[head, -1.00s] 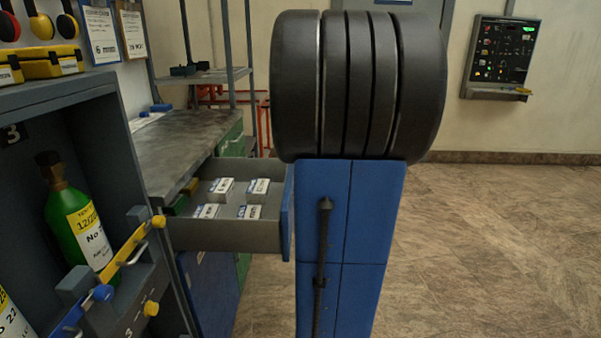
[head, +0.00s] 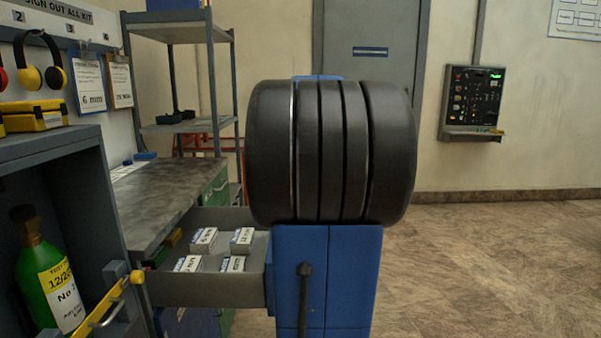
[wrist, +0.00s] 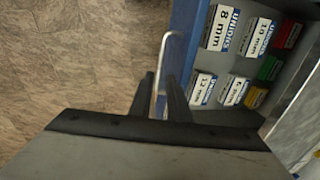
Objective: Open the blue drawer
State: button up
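The blue drawer stands pulled out from under the grey worktop in the head view, its grey side wall (head: 205,291) facing me. Its blue front also shows in the wrist view (wrist: 190,38), with a pale bar handle (wrist: 168,40). My gripper (wrist: 160,76) is at this front, its two dark fingers apart, one on each side of the handle. I see a gap beside the bar, so the fingers do not look closed on it. In the head view my own arm hides the gripper and handle.
White labelled boxes (head: 242,240) lie in the drawer. A cabinet with a green bottle (head: 50,280) and a yellow-handled bar (head: 105,300) stands close at left. A shelf rack (head: 185,125) stands behind the worktop (head: 165,205). The floor (head: 500,260) at right is clear.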

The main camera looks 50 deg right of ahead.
notch_tip(320, 180, up, 13)
jog(key=s+d, duration=0.1)
jog(key=s, duration=0.1)
jog(key=shift+d, duration=0.25)
jog(key=shift+f, duration=0.15)
dwell(0.3)
